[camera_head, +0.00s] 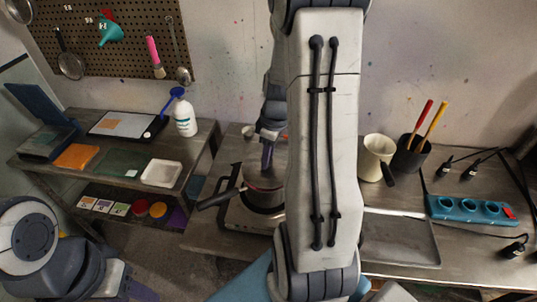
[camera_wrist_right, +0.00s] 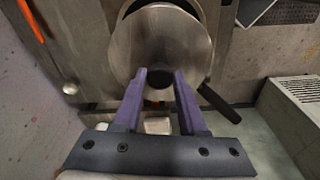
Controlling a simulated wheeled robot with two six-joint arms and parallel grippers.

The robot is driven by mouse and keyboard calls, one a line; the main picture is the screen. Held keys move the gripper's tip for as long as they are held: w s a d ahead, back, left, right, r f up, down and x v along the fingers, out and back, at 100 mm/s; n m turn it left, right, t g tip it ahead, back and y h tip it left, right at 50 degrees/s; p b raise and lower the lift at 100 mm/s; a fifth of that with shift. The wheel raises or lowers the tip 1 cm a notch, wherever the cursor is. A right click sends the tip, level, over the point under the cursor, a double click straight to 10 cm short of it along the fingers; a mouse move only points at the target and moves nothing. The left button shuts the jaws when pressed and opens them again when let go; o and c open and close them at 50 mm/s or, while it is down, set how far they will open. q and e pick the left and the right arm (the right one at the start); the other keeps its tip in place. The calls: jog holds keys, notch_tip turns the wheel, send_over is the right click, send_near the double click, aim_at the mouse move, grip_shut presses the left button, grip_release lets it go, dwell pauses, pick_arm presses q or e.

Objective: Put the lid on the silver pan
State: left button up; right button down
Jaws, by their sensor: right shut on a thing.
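The silver pan (camera_head: 262,200) stands on the hob, with its dark handle (camera_head: 218,199) pointing left. My right arm hides its right side. The round metal lid (camera_wrist_right: 160,40) fills the upper middle of the right wrist view, with its black knob between my fingers. My right gripper (camera_head: 267,157) points down over the pan and is shut on the lid's knob; it also shows in the right wrist view (camera_wrist_right: 159,76). The lid is over the pan, but I cannot tell whether it rests on the rim. My left gripper (camera_head: 140,291) is partly in view at the bottom left.
A white bottle (camera_head: 185,117) and trays stand on the left bench. A cream jug (camera_head: 376,158), a dark pot with brushes (camera_head: 411,154) and a blue socket block (camera_head: 470,209) stand on the right. A grey tray (camera_head: 405,243) lies right of my arm.

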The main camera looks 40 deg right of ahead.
jog(key=shift+f+b, duration=0.7)
jog(key=shift+f, duration=0.05)
dwell(0.4)
jog(key=shift+c, duration=1.9)
grip_release()
notch_tip(320, 180, up, 10)
jog(key=s+b, duration=0.1)
jog(key=shift+d+r+b, duration=0.25)
jog(key=shift+b, duration=0.1)
